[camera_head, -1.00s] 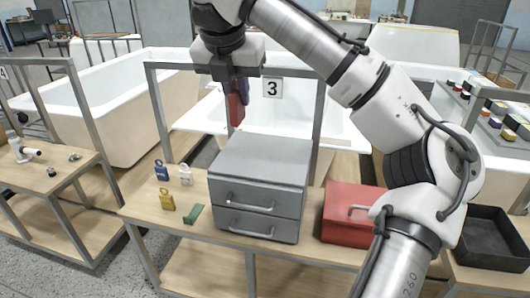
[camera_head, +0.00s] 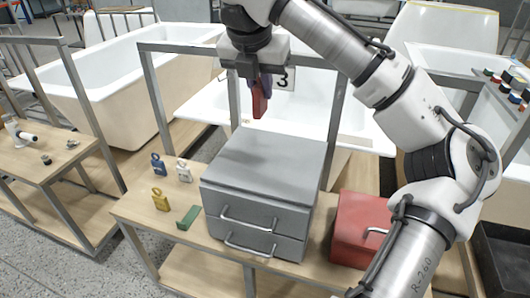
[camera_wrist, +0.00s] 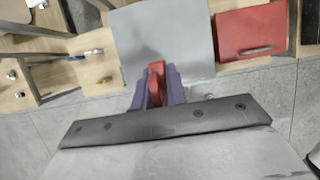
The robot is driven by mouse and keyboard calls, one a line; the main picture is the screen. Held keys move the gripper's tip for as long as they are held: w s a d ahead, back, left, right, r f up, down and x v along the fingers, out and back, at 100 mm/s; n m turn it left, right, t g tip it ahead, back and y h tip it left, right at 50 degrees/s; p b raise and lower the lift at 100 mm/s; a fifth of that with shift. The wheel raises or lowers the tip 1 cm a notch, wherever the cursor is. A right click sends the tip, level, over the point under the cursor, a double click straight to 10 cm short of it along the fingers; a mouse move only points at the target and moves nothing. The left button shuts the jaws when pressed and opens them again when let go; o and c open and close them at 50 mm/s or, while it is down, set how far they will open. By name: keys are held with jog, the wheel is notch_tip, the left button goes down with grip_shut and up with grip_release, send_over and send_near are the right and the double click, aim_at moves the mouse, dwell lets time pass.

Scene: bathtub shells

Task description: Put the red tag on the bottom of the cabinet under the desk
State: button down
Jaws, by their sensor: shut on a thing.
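The red tag (camera_head: 258,106) is held upright in my gripper (camera_head: 263,88), above and behind the grey drawer cabinet. In the wrist view, the red tag (camera_wrist: 155,84) sits between the purple fingers of my gripper (camera_wrist: 157,92). The desk (camera_head: 137,208) has a wooden top on a grey metal frame. Under it is a lower wooden shelf (camera_head: 200,268), only partly visible; I see no closed cabinet there, and its right part is hidden.
The grey drawer cabinet (camera_head: 262,170) stands shut on the desk. Left of it are blue (camera_head: 158,165), white (camera_head: 183,172) and yellow (camera_head: 160,200) padlock-shaped things and a green block (camera_head: 188,217). A red box (camera_head: 352,228) stands to the right. Bathtubs stand behind.

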notch_tip(320, 180, down, 16)
dwell(0.4)
jog(key=shift+f, duration=0.15)
jog(key=c, duration=1.4)
grip_release()
